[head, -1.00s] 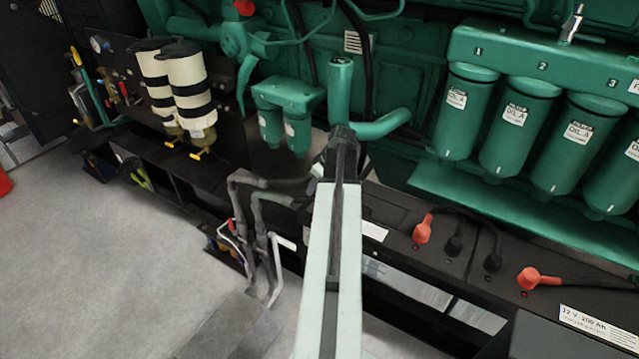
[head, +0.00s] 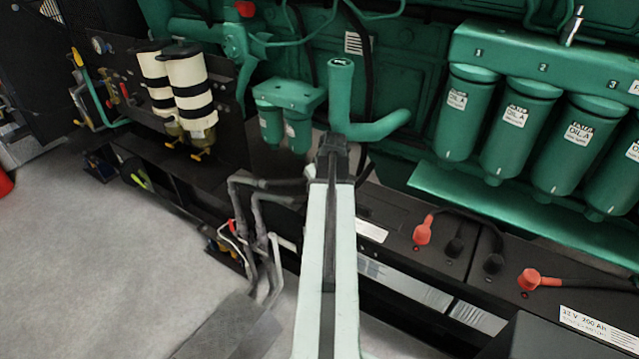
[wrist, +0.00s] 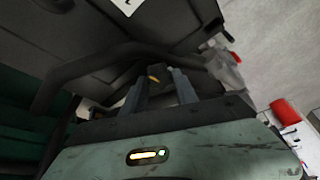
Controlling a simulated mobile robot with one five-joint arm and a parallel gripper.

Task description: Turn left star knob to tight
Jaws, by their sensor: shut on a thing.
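In the wrist view my gripper (wrist: 158,88) has its two grey fingers on either side of a dark thing with a yellow mark (wrist: 153,78). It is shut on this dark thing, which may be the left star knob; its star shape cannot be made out. In the head view my arm reaches up the middle, its dark end in front of the green engine's lower side. My fingers and the thing they hold are hidden there. No star knob can be clearly picked out in the head view.
Bent grey pipes (head: 262,192) stand just left of my arm; a dark pipe (wrist: 85,68) crosses near my fingers in the wrist view. A green elbow pipe (head: 372,130) rises beyond my arm. A red battery terminal cap (head: 423,231) lies right. Floor (head: 90,270) is open at left.

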